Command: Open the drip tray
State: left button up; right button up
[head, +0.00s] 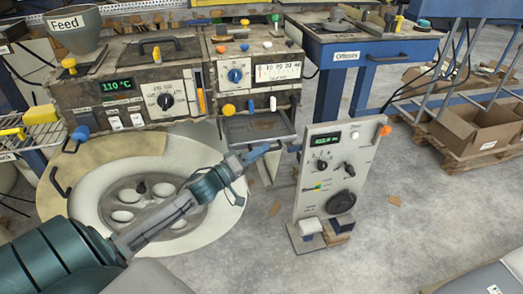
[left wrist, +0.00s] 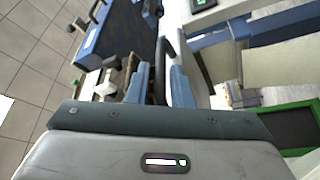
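The drip tray (head: 258,128) appears to be the grey, shallow drawer under the right-hand block of the laminating machine. How far it stands out is hard to tell. My left gripper (head: 272,148) is at its front lower edge, with its blue fingers pointing right. In the left wrist view, the fingers of my left gripper (left wrist: 163,84) are apart. A dark bar-shaped handle (left wrist: 167,43) lies ahead of and partly between them; contact cannot be told. My right gripper is not in view.
The machine (head: 130,85) with knobs and displays stands above the tray. A grey control panel (head: 333,170) stands close to the right of my left gripper.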

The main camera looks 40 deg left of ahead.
pick_arm(q)
jog(key=shift+w, duration=0.3)
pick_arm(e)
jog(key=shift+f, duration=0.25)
pick_arm(q)
jog(key=shift+d, duration=0.1)
grip_shut()
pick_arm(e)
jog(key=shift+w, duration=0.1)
pick_arm(q)
jog(key=shift+r, duration=0.1)
